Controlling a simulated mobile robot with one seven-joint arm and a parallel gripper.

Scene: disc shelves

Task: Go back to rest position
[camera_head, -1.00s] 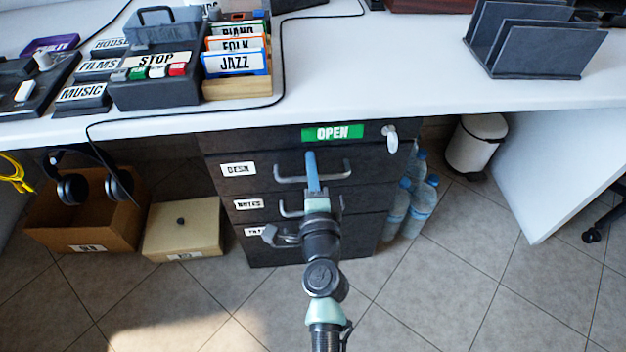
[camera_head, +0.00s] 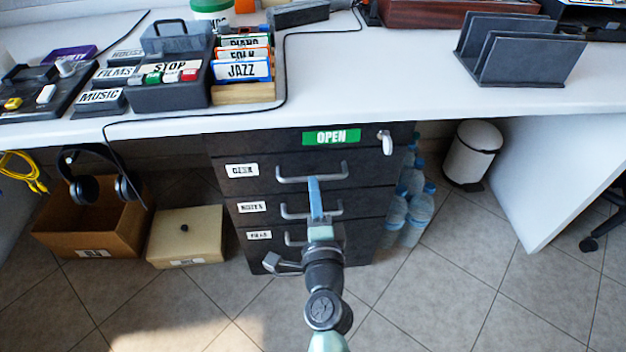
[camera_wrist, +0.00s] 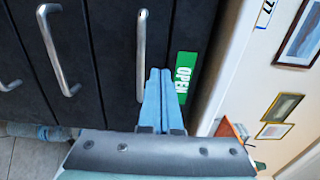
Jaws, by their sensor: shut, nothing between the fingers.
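My gripper (camera_head: 315,184) is in front of the dark drawer cabinet (camera_head: 260,152) under the desk. Its blue fingers are together with nothing between them. In the head view the fingertips overlap the area just below the top drawer handle (camera_head: 312,173); whether they touch the cabinet I cannot tell. In the wrist view the closed blue fingers (camera_wrist: 160,92) lie beside a drawer handle (camera_wrist: 141,60) and near the green OPEN label (camera_wrist: 184,78). All the drawers look shut.
The white desk (camera_head: 370,90) overhangs the cabinet. A cardboard box (camera_head: 95,235) with headphones and a beige box (camera_head: 186,236) are at left. Water bottles (camera_head: 410,205) and a white bin (camera_head: 473,155) are at right. The tiled floor in front is clear.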

